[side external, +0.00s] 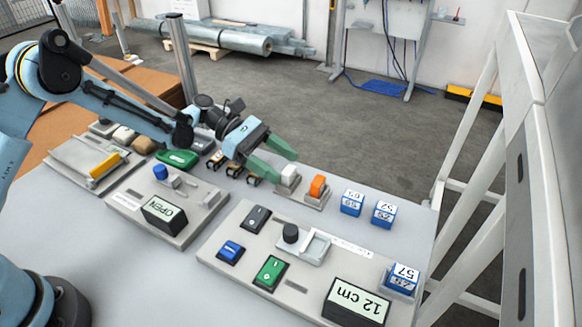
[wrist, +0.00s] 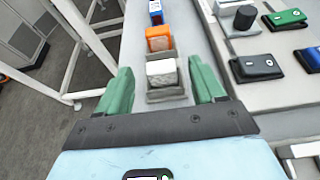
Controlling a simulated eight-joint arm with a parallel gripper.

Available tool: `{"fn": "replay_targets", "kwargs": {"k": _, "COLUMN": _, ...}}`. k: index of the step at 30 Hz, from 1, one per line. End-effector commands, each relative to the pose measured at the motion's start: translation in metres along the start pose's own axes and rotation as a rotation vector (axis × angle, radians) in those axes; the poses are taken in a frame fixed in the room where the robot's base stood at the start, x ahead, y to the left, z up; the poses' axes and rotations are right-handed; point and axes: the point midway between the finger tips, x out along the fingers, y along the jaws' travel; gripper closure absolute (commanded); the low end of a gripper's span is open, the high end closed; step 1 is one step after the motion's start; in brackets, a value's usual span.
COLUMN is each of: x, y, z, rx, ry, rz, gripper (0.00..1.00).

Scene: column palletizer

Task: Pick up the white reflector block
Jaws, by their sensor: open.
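The white reflector block (side external: 289,175) sits in a small grey holder at the far edge of the grey table, in the side view. It also shows in the wrist view (wrist: 161,72), upright in its holder (wrist: 166,97). My gripper (side external: 285,166) is open, its green fingers pointing toward the block. In the wrist view my gripper (wrist: 160,66) has one finger on each side of the block, with gaps on both sides and no contact visible. In the side view a finger partly hides the block. How far down the fingers reach around it is unclear.
An orange block (side external: 318,186) stands in a holder close beside the white one. Blue numbered blocks (side external: 352,202) stand farther right. A control panel (side external: 238,232) with buttons and a knob lies nearby. A white frame (side external: 480,180) rises beyond the table edge.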

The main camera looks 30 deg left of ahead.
Motion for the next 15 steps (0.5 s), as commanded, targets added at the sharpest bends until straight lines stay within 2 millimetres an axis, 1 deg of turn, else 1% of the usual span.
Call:
{"fn": "replay_targets", "kwargs": {"k": 1, "x": 0.009, "y": -0.001, "z": 0.0, "rx": 0.002, "ry": 0.0, "rz": -0.003, "gripper": 0.32}}
{"fn": "replay_targets", "kwargs": {"k": 3, "x": 0.019, "y": -0.001, "z": 0.0, "rx": 0.002, "ry": 0.0, "rz": -0.003, "gripper": 0.32}}
{"fn": "replay_targets", "kwargs": {"k": 6, "x": 0.029, "y": -0.001, "z": 0.0, "rx": 0.001, "ry": 0.0, "rz": -0.001, "gripper": 0.32}}
{"fn": "replay_targets", "kwargs": {"k": 9, "x": 0.032, "y": -0.001, "z": 0.0, "rx": 0.0, "ry": 0.0, "rz": 0.0, "gripper": 0.32}}
{"fn": "replay_targets", "kwargs": {"k": 15, "x": 0.032, "y": -0.001, "z": 0.0, "rx": 0.0, "ry": 0.0, "rz": 0.001, "gripper": 0.32}}
